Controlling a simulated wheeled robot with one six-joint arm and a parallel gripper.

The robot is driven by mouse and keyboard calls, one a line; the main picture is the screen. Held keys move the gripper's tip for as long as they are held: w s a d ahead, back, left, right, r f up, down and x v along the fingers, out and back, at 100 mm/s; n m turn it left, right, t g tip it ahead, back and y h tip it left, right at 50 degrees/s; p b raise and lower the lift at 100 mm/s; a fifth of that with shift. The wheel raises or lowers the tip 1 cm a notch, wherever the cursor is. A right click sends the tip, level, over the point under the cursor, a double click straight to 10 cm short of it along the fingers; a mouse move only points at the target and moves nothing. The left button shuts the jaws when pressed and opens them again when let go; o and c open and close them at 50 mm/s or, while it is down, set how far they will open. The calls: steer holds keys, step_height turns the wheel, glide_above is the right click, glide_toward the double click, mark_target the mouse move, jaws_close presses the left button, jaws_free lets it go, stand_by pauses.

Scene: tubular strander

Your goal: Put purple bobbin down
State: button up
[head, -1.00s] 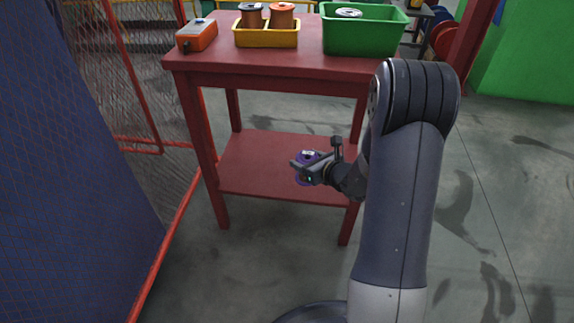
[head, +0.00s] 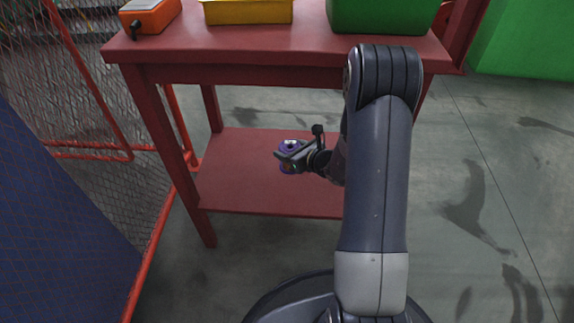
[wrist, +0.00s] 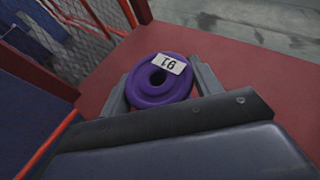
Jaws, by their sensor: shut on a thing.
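The purple bobbin (head: 289,143) is between the fingers of my gripper (head: 289,157), over the lower shelf (head: 240,190) of the red table. In the wrist view the purple bobbin (wrist: 158,92) shows its round top flange, a centre hole and a white label reading 91 or 16. My gripper (wrist: 160,88) is shut on it, one finger on each side. The bobbin looks upright. Its underside is hidden, so I cannot tell whether it touches the shelf.
The red tabletop (head: 290,52) overhangs the shelf. On it are an orange box (head: 150,15), a yellow bin (head: 248,11) and a green bin (head: 383,15). A red-framed mesh fence (head: 70,90) stands at the left. The visible shelf around the bobbin is bare.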

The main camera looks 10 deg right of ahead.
step_height(320, 180, down, 7)
steer(key=shift+r+b, duration=0.2)
steer(key=shift+b, duration=1.05)
steer(key=shift+f, duration=0.15)
steer(key=o, duration=1.2)
steer(key=shift+c, duration=0.2)
steer(key=p+v, duration=0.4)
steer(key=v, duration=0.8)
